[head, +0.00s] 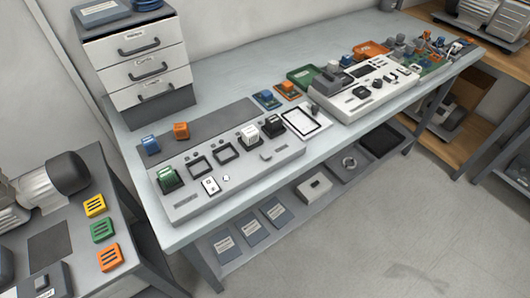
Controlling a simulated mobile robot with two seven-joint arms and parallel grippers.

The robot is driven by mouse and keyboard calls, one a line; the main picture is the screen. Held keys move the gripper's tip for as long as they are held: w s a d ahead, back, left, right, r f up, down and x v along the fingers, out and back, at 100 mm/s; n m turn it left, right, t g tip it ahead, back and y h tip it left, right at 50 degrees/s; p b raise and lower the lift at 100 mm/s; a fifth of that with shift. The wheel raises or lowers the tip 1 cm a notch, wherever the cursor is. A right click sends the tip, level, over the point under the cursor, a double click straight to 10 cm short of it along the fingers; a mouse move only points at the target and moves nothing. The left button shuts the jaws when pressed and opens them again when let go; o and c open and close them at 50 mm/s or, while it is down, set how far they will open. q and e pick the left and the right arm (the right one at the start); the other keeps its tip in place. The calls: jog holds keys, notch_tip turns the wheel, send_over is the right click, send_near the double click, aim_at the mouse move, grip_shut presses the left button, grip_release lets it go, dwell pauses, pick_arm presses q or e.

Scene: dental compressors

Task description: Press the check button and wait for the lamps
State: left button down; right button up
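A long grey panel (186,208) lies on the near part of the light workbench. Along it, a green module (167,176), a white module (249,134) and a black module (272,124) sit in frames. Two dark frames between the green and white modules look empty. A small white plate with dark marks (210,186) and a small pale round spot (226,178) are on the panel front. I cannot tell which part is the check button, and no lit lamp is clear. Neither gripper is in view.
A drawer unit (138,60) stands behind. A white-grey device (365,88) and coloured trays are farther right. Side table at left holds yellow, green and orange blocks (102,230).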

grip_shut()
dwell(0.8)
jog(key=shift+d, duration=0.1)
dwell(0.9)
